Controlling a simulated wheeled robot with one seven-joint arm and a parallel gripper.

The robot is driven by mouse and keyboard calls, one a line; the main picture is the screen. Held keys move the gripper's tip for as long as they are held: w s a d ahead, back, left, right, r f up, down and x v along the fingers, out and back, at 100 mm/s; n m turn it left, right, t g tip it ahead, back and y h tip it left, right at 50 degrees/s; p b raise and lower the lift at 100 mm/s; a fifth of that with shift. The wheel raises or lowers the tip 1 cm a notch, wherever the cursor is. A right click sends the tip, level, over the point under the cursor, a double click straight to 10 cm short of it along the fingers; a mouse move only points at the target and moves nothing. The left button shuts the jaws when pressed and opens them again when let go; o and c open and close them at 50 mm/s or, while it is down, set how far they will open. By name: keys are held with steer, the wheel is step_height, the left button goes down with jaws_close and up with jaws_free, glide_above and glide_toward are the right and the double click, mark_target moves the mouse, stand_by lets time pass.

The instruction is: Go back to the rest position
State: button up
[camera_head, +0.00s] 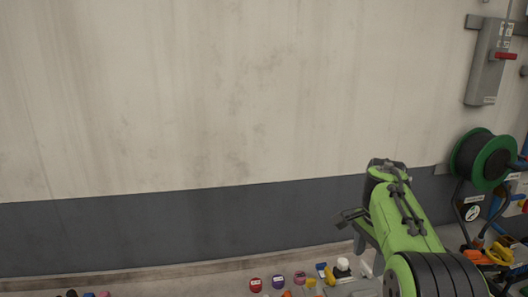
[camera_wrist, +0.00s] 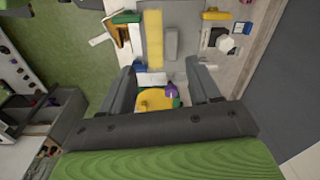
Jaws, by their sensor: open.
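My gripper (camera_wrist: 165,95) shows in the wrist view with its two grey fingers spread apart and nothing held between them. In the head view my green arm reaches up at the lower right, and my gripper (camera_head: 352,220) points left in front of the wall, above the row of small objects. Beyond the fingers in the wrist view lie a yellow round object (camera_wrist: 155,100) and a small purple item (camera_wrist: 172,89). They appear to be below the gripper, not gripped.
A cable reel (camera_head: 483,160) and a grey wall box with a red lever (camera_head: 490,62) are at the right. Several small coloured objects stand along the bottom, among them a red one (camera_head: 255,285). The wall area at left is clear. A green floor (camera_wrist: 65,45) shows in the wrist view.

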steer(key=s+a+n+t+b, duration=0.25)
steer(key=s+n, duration=0.25)
steer(key=s, duration=0.5)
steer(key=s+a+n+t+b, duration=0.1)
steer(key=s+a+n, duration=0.35)
steer(key=s, duration=0.55)
steer(key=s+a+f+n+t+b, duration=0.1)
steer(key=s+f+n, duration=0.3)
steer(key=s, duration=0.5)
step_height(320, 180, down, 2)
steer(key=shift+a+f+t+b, duration=0.15)
steer(key=shift+a+t+b, duration=0.2)
steer(key=shift+a, duration=0.15)
steer(key=shift+n, duration=0.25)
